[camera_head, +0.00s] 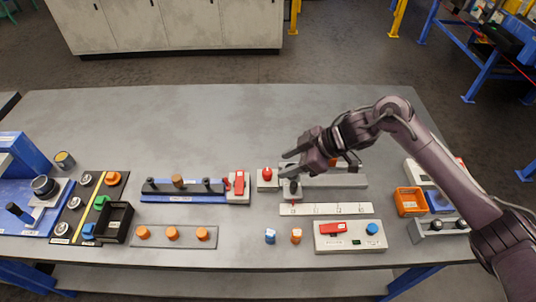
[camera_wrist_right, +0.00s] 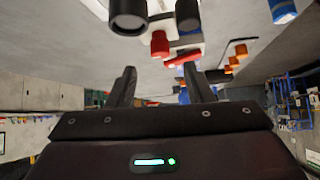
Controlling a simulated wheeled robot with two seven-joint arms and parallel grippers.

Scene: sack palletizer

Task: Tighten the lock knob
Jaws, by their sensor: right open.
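My right gripper (camera_head: 285,163) is open and empty, pointing left above the rail fixture (camera_head: 340,181) right of the table's middle. In the right wrist view its two fingers (camera_wrist_right: 160,85) stand apart with nothing between them. A dark round knob (camera_head: 292,187) sits on the near side of the fixture, just below the gripper in the picture. A red knob (camera_head: 267,173) stands on a pale block at the fixture's left end; it also shows in the wrist view (camera_wrist_right: 159,43). I cannot tell which one is the lock knob. The arm hides part of the rail.
A white scale strip (camera_head: 325,209) and a panel with a red switch and blue button (camera_head: 348,236) lie nearer the front edge. A blue-based fixture with a red lever (camera_head: 240,184) stands left. An orange bin (camera_head: 410,202) stands right. The table's far half is clear.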

